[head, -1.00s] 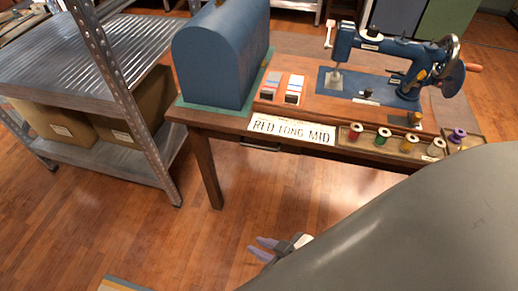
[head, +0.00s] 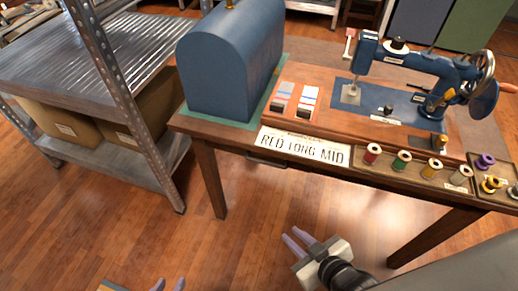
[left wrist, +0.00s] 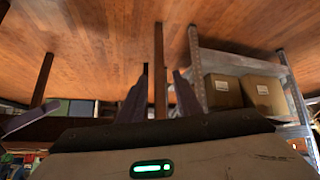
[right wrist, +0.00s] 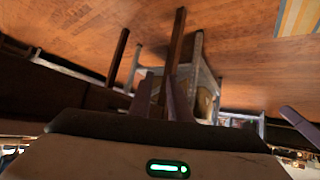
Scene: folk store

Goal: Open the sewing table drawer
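The wooden sewing table (head: 205,128) stands ahead in the head view, with a blue sewing machine (head: 415,70) on top. The drawer is under the front edge, and its dark handle (head: 268,161) shows below the sign; the drawer front looks flush, mostly hidden by the tabletop. My right gripper (head: 290,236) is open and empty, in front of the table and below the handle in the picture. My left gripper (head: 170,285) shows only its fingertips at the bottom edge. Its spread, empty fingers show in the left wrist view (left wrist: 160,90). Neither gripper touches the table.
A metal shelf (head: 85,65) with cardboard boxes (head: 60,122) stands left of the table. A blue domed case (head: 225,65), a "RED LONG MID" sign (head: 303,146) and thread spools (head: 402,160) are on the tabletop. The wooden floor before the table is clear.

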